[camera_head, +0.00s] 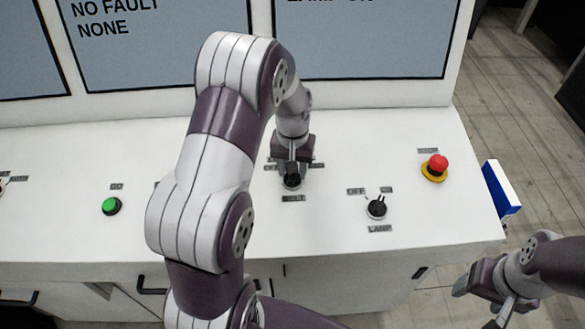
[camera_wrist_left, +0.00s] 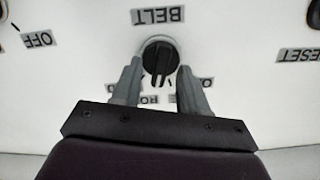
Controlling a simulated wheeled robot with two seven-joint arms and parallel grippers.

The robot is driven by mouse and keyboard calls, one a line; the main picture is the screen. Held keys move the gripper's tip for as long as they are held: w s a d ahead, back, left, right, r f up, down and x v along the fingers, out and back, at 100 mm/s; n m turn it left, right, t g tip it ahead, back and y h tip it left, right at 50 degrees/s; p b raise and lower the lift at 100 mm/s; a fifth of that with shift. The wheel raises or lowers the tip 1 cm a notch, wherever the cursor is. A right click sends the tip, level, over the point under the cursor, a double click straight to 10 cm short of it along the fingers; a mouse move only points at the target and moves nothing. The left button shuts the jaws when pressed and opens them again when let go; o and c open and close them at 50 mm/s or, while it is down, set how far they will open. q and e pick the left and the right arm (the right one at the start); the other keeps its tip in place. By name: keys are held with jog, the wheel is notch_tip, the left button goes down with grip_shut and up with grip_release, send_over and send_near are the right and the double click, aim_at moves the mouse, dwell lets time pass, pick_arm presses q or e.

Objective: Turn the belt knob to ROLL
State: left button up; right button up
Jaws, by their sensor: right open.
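The black belt knob (camera_head: 292,181) sits on the white panel above its BELT label (camera_head: 293,198) in the head view. In the left wrist view the knob (camera_wrist_left: 160,60) shows with its grip bar running nearly up and down the picture. My left gripper (camera_head: 291,170) is over the knob. Its fingers (camera_wrist_left: 159,66) stand apart, one on each side of the knob, with small gaps visible. A position label reading "RO" (camera_wrist_left: 152,98) is partly hidden between the fingers. Which position the knob points to I cannot tell. My right gripper (camera_head: 474,303) is open and empty, off the panel's front right.
A lamp knob (camera_head: 376,208) and a red stop button (camera_head: 435,167) on a yellow base are to the right. A green button (camera_head: 111,206) is to the left. Screens (camera_head: 160,45) stand behind. The panel between the belt and lamp knobs is clear.

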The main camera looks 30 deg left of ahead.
pick_arm(q)
jog(key=shift+f, duration=0.1)
jog(key=shift+r+b, duration=0.3)
jog(key=shift+r, duration=0.1)
notch_tip(320, 180, up, 6)
jog(key=shift+r+b, duration=0.2)
jog(key=shift+b, duration=0.8)
notch_tip(320, 180, up, 6)
jog(key=p, duration=0.3)
jog(key=shift+f+p, duration=0.25)
jog(key=shift+p, duration=0.15)
